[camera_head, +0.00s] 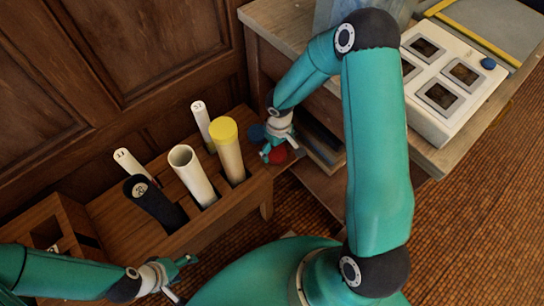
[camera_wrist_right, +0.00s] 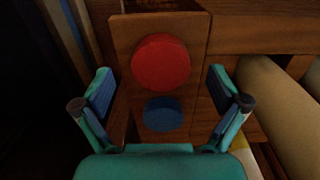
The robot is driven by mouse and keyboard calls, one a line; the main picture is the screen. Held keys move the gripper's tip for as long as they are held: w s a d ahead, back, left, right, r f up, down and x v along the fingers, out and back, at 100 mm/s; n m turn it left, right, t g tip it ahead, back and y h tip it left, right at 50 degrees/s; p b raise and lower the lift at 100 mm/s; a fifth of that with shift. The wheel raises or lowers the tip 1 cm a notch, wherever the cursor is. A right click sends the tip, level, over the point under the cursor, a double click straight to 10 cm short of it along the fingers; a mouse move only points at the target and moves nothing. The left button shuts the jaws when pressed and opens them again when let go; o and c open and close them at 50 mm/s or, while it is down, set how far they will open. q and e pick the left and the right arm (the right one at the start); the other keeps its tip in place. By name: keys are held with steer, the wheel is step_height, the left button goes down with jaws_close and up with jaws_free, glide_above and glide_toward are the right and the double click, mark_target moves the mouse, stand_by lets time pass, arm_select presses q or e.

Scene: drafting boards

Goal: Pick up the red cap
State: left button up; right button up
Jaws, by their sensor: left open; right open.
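The red cap (camera_wrist_right: 160,60) is a round disc on a small wooden surface in the right wrist view. It lies ahead of my right gripper (camera_wrist_right: 160,88), whose open fingers stand apart on either side of the view, empty. In the head view the red cap (camera_head: 278,155) shows only partly, beside my right gripper (camera_head: 272,142). A blue cap (camera_wrist_right: 162,113) sits on the same wooden surface, nearer to the gripper's palm. My left gripper (camera_head: 178,277) is open and empty at the lower left, away from the caps.
A wooden rack (camera_head: 232,203) holds several tubes, including a yellow-capped tube (camera_head: 228,148) close to my right gripper. A wooden wall (camera_head: 150,50) stands behind the rack.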

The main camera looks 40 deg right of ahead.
mark_target(277, 154)
step_height(277, 154, down, 2)
steer(key=shift+f, duration=0.25)
steer(key=c, duration=0.8)
steer(key=shift+c, duration=0.2)
steer(key=shift+r, duration=0.2)
